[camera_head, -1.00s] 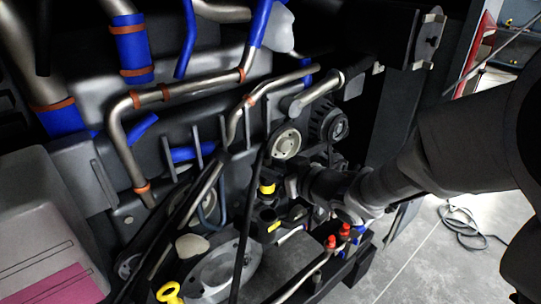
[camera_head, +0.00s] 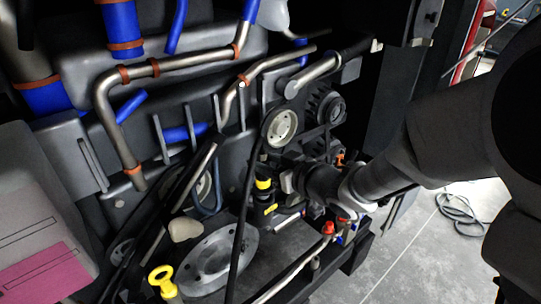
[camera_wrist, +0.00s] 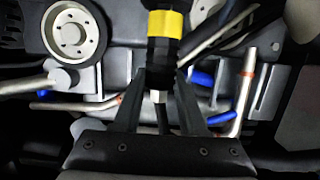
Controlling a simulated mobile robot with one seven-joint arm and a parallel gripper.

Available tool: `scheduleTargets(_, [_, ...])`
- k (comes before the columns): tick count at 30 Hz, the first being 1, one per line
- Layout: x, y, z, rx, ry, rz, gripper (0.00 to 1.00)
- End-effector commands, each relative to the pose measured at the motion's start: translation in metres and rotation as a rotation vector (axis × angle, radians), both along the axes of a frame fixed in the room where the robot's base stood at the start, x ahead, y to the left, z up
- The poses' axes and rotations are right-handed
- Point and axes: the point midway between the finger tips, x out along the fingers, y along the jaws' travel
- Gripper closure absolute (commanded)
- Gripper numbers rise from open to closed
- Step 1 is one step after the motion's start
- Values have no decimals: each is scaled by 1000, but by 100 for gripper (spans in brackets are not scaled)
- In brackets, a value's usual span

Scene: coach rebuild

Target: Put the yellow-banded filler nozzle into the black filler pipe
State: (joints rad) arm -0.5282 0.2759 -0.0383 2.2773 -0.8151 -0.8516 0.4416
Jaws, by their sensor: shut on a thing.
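The nozzle is black with a yellow band (camera_head: 263,184) and stands roughly upright beside the engine. My gripper (camera_head: 287,183) is at its right side in the head view. In the wrist view, the gripper's two dark fingers (camera_wrist: 162,80) are closed around the black body of the nozzle (camera_wrist: 165,25). The band lies beyond the fingertips there. A black part with a small yellow mark (camera_head: 271,209), apparently the filler pipe, is just below the nozzle. I cannot tell whether the nozzle's end is inside it, as the parts overlap and are dark.
A grey pulley (camera_head: 281,127) with a belt is above the nozzle. A yellow ring handle (camera_head: 160,279) and round grey flange (camera_head: 208,262) are at lower left. Red caps (camera_head: 328,228) are at lower right. Metal pipes crowd the back; open floor (camera_head: 405,250) is at right.

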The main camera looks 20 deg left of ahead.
Motion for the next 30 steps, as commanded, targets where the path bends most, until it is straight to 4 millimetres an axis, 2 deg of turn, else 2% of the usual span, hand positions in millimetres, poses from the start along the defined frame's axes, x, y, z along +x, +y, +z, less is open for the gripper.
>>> scheduleTargets(8, [0, 0, 4, 1, -2, 0, 100])
scheduleTargets(19, [0, -2, 21, 2, -1, -1, 100])
scheduleTargets(30, [-1, -2, 21, 2, -1, -1, 100])
